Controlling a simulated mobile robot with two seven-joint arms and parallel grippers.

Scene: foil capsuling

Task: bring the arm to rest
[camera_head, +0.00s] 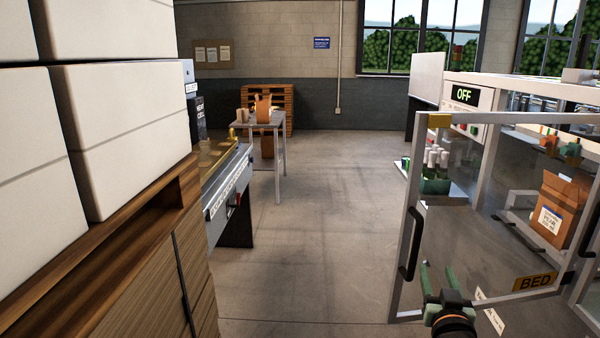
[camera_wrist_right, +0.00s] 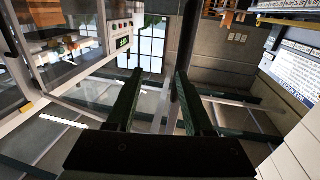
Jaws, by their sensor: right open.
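My right gripper (camera_head: 441,279) is at the bottom right of the head view, in front of the glass door of the machine. Its two green fingers are apart with nothing between them. In the right wrist view the same gripper (camera_wrist_right: 157,90) shows two dark green fingers spread apart and empty. My left gripper is not in either view.
A framed glass door (camera_head: 410,230) with a handle and BED label stands at right, close to my right gripper. White boxes (camera_head: 120,120) on wooden pallets fill the left. The floor (camera_head: 320,230) between is clear, with a small table (camera_head: 262,125) beyond.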

